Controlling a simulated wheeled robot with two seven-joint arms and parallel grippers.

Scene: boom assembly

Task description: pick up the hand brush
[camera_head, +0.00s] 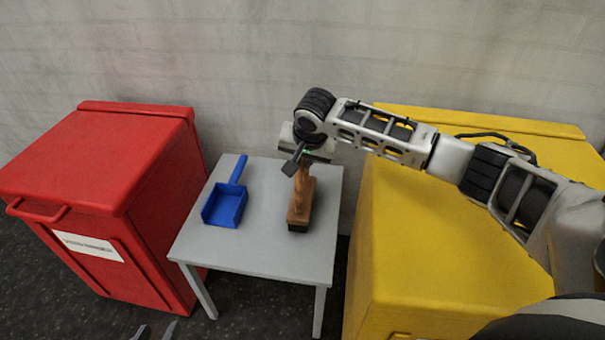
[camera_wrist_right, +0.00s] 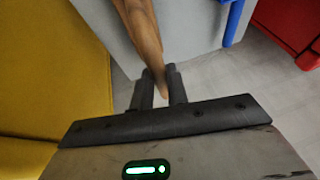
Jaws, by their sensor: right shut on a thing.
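The hand brush (camera_head: 301,204) has a wooden body and handle with dark bristles at its near end. It is at the right part of the grey table, its handle pointing to the back. My right gripper (camera_head: 297,161) is at the handle's far end, shut on it. In the right wrist view the wooden handle (camera_wrist_right: 140,30) runs between the two dark fingers (camera_wrist_right: 160,88). I cannot tell whether the brush touches the table. My left gripper (camera_head: 156,331) shows only its fingertips at the bottom edge, apart and empty.
A blue dustpan (camera_head: 224,206) lies on the left half of the grey table (camera_head: 262,250). A red bin (camera_head: 100,160) stands left of the table, a yellow bin (camera_head: 430,250) right of it, under my right arm. A wall is behind. The table's front part is clear.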

